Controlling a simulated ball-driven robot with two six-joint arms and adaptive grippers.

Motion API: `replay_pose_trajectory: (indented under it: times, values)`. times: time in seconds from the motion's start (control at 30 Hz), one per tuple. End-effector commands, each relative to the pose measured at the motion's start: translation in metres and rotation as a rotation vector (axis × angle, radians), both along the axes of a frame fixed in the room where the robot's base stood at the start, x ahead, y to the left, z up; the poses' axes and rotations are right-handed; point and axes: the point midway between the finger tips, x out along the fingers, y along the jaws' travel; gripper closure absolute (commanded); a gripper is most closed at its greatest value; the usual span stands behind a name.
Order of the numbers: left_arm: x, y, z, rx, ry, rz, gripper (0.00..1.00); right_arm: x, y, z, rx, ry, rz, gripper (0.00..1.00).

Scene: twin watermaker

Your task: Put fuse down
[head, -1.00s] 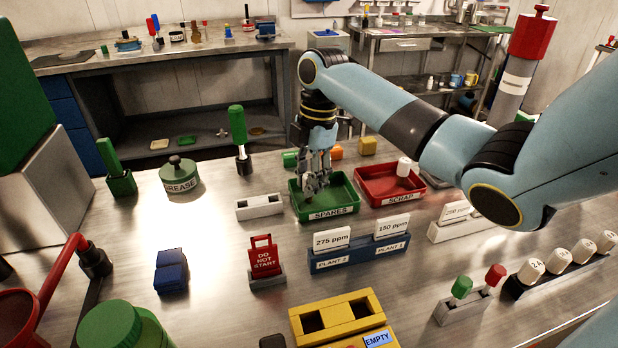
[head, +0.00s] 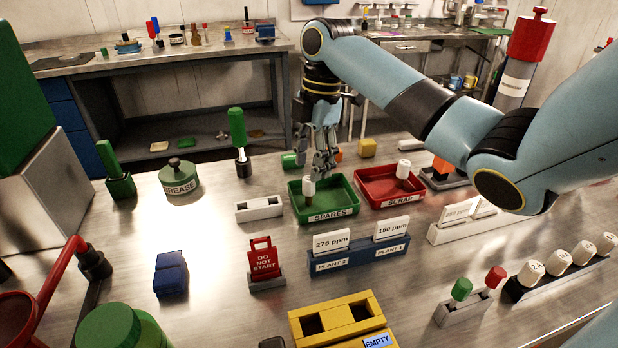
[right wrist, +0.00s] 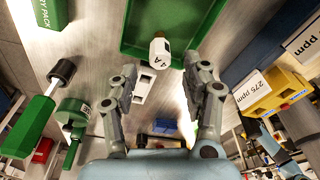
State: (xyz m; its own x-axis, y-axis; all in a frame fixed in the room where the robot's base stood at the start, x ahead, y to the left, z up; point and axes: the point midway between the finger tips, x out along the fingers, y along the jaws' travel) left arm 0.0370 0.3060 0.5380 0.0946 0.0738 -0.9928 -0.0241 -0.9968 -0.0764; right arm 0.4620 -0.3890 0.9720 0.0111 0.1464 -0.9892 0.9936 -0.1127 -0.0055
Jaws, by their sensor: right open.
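My right gripper (head: 322,168) is above the tray, just behind and above the fuse. My left gripper is not in view.
The red SCRAP tray (head: 391,200) with another white fuse (head: 403,169) stands to the right. A white two-slot holder (head: 259,208) is at left, and the PLANT card rack (head: 361,251) in front. A green-handled tool (head: 238,135) stands upright behind the holder.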

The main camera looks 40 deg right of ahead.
Motion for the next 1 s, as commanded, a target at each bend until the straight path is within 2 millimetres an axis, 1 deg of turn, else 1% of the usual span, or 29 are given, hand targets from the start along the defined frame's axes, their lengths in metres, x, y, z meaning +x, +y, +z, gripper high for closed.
replay_pose_trajectory:
  times: [0.03, 0.2, 0.3, 0.4, 0.53, 1.0]
  values:
    - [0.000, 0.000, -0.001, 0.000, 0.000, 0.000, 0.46, 0.001, -0.003, 0.013, -0.002, -0.005, 0.001, 0.52]
    - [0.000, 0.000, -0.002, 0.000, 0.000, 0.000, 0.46, 0.000, -0.008, 0.047, -0.001, -0.003, 0.001, 0.52]
    - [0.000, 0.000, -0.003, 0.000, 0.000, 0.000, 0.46, 0.000, -0.009, 0.061, 0.000, -0.002, 0.001, 0.52]
    - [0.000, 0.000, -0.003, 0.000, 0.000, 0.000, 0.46, 0.000, -0.010, 0.069, 0.001, -0.001, 0.000, 0.52]
    - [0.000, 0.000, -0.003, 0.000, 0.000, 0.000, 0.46, -0.001, -0.011, 0.072, 0.001, 0.000, 0.000, 0.52]
    - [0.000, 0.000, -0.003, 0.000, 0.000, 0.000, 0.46, -0.001, -0.010, 0.072, 0.001, 0.000, 0.000, 0.52]
